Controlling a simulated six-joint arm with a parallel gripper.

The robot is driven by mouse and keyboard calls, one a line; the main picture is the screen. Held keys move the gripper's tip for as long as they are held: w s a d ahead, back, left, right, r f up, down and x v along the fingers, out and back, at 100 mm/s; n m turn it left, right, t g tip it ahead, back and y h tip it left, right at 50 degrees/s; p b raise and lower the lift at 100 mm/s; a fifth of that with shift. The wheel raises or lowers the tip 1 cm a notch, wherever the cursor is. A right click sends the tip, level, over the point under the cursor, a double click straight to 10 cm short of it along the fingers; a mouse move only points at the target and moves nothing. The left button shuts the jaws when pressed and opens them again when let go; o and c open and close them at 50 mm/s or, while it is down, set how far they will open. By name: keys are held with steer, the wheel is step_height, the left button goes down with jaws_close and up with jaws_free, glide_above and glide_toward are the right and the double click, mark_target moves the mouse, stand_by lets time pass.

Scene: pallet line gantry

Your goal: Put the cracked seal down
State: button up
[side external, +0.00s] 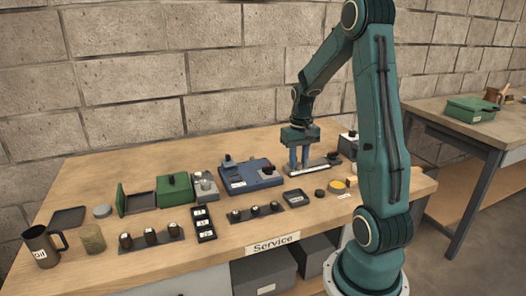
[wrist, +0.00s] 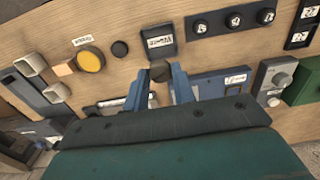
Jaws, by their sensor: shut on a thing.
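My gripper (wrist: 160,74) has its two blue fingers closed on a small dark round piece, the seal (wrist: 160,70), in the wrist view. No crack can be made out on it. In the side external view my gripper (side external: 299,163) points down over the back of the bench, by the long light tray (side external: 318,163) and right of the blue device (side external: 250,177). The seal cannot be made out there. In the wrist view a small dark labelled tray (wrist: 161,38) lies just beyond the fingertips; its label is unreadable. It also shows in the side view (side external: 295,197).
A loose dark disc (side external: 320,193) and a yellow round pad (side external: 338,184) lie right of the small tray. Racks of dark knobs (side external: 256,213), a green box (side external: 175,189) and a mug (side external: 42,244) stand leftward. Bare wood shows along the bench front.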

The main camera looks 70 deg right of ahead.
glide_above(296, 200)
step_height(296, 200, down, 8)
steer(key=shift+w+d, duration=0.1)
steer(key=shift+f, duration=1.9)
steer(key=o, duration=0.3)
steer(key=shift+f, duration=0.15)
steer(key=shift+o, duration=0.7)
steer(key=shift+r, duration=6.2)
